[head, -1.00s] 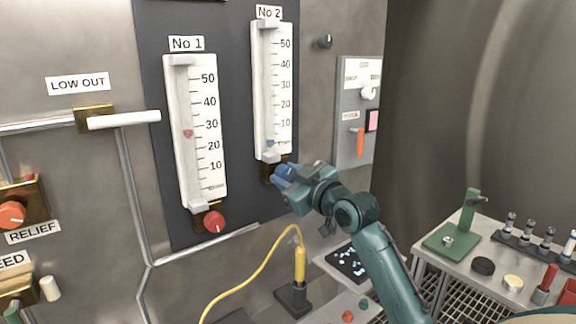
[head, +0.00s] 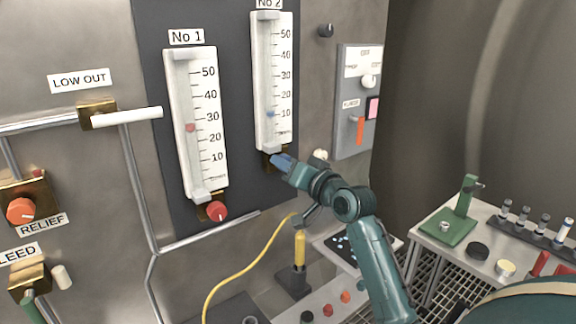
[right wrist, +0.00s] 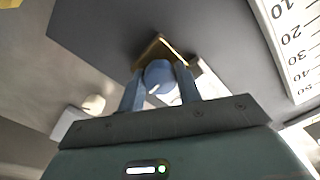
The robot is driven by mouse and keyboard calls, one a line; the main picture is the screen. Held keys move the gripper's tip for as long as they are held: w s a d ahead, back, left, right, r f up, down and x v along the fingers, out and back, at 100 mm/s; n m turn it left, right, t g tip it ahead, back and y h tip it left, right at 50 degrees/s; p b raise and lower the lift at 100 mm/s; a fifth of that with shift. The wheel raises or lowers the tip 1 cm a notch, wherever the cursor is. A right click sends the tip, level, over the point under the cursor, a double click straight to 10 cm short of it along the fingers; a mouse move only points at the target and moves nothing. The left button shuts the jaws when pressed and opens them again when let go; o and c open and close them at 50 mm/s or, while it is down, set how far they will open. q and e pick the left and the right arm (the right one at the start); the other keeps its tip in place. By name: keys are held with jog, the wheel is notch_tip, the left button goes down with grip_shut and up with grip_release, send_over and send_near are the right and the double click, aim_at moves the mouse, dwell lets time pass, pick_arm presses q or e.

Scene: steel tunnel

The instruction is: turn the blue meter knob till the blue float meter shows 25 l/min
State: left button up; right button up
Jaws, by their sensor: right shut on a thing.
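The blue float meter, labelled No 2 (head: 272,80), is a white upright scale on the dark panel in the head view. Its blue float (head: 270,114) stands about level with the 10 mark. My right gripper (head: 280,161) is at the brass block (head: 267,161) under this meter. In the right wrist view its two blue fingers (right wrist: 158,90) are shut on the blue meter knob (right wrist: 157,75), one on each side. In the head view the knob is hidden by the gripper. My left gripper is not in view.
Meter No 1 (head: 195,125) stands to the left, with its red float near 25 and a red knob (head: 216,211) below. A grey switch box (head: 357,100) is to the right. A yellow cable (head: 235,272) runs below the gripper.

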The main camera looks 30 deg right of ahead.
jog(key=m, duration=0.6)
jog(key=shift+a+m, duration=0.1)
jog(key=shift+m, duration=0.2)
dwell(0.5)
jog(key=o, duration=0.9)
jog(key=shift+o, duration=0.5)
jog(key=shift+r, duration=0.1)
